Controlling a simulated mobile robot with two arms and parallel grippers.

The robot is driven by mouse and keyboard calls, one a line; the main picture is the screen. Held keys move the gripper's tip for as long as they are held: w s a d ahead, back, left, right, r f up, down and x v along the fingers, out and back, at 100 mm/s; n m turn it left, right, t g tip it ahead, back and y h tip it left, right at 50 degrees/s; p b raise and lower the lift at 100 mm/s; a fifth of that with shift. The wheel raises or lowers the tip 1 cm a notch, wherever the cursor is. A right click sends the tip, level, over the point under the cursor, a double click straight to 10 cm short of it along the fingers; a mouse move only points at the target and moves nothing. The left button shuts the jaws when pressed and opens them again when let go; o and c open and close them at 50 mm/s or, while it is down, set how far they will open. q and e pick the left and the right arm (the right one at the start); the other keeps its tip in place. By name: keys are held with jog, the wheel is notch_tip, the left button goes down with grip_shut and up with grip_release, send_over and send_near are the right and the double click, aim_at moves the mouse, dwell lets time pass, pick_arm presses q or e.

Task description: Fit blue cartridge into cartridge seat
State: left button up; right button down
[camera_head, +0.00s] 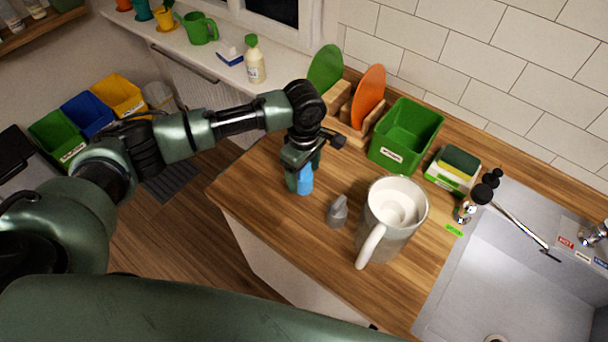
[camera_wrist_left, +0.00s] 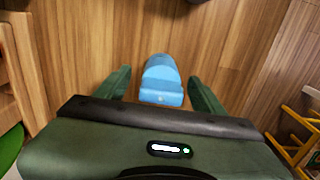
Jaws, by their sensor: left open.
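The blue cartridge (camera_head: 305,181) stands on the wooden counter near its left end. My left gripper (camera_head: 301,165) is above it, pointing down. In the left wrist view, the open fingers (camera_wrist_left: 162,88) are on either side of the cartridge (camera_wrist_left: 161,78), with gaps between them and it. A large grey-white pitcher (camera_head: 408,238) stands to the right, its handle toward me. A round white recess (camera_head: 398,207) shows inside it; I cannot tell for sure that it is the cartridge seat. My right gripper is not in view.
A small grey object (camera_head: 338,213) stands between cartridge and pitcher. Behind are a green bin (camera_head: 405,135), a rack with an orange board (camera_head: 368,97) and a green board (camera_head: 325,68), and a sponge holder (camera_head: 452,170). The sink (camera_head: 500,270) is at right. The front counter is clear.

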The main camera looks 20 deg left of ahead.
pick_arm(q)
jog(key=shift+s+f, duration=0.1)
jog(key=shift+c, duration=0.3)
grip_shut()
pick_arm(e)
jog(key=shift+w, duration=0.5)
